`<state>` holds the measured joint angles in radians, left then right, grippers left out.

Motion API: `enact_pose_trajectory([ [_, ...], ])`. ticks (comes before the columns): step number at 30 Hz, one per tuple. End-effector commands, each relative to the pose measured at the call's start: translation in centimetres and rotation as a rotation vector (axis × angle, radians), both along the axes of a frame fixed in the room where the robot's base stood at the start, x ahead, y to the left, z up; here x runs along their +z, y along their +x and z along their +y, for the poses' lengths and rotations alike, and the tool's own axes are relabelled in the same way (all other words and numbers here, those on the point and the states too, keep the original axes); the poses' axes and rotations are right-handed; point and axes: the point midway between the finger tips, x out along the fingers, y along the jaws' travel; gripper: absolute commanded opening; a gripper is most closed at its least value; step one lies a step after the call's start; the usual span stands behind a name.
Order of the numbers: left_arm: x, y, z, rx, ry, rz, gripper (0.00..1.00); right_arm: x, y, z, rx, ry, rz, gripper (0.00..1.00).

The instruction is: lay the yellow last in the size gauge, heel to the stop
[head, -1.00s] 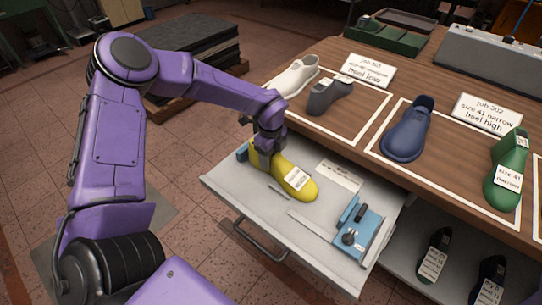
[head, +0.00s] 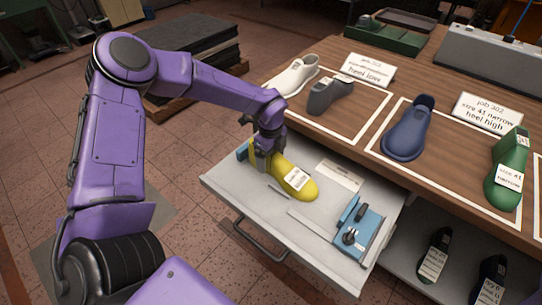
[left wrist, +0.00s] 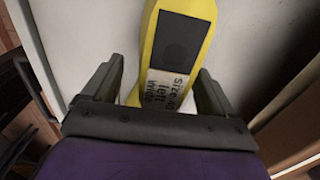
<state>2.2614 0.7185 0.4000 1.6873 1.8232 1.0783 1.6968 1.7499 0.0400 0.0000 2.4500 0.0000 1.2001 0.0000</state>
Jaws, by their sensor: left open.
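The yellow last (head: 296,184) lies in the pulled-out drawer (head: 228,188). Its heel end points to the upper left, close to a blue block (head: 242,151), and its toe points to the lower right. My left gripper (head: 264,160) is at the heel half, with its fingers apart around the last. In the left wrist view the last (left wrist: 180,45) shows between the open fingers, with a dark patch and a white size label; gaps show beside it. My gripper hides where heel and blue block meet, so I cannot tell whether they touch. My right gripper is not in view.
A blue fixture with a black knob (head: 352,236), a white card (head: 340,174) and a thin strip (head: 278,191) are in the drawer. Dark lasts sit lower right.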

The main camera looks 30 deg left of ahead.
Motion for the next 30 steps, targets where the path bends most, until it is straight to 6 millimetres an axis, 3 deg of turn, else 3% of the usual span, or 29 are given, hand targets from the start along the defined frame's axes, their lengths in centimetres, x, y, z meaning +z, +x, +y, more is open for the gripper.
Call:
enact_pose_trajectory([
  [12, 8.5, 0.1, 0.0, 0.001, -0.001, -0.008, 0.87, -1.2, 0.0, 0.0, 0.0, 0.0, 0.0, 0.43],
  [15, 9.9, 0.0, 0.0, 0.0, -0.001, -0.006, 0.87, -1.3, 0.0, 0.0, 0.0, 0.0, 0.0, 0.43],
  [30, 10.5, 0.0, 0.0, 0.0, -0.001, -0.004, 0.87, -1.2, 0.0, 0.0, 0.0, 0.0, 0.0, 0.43],
])
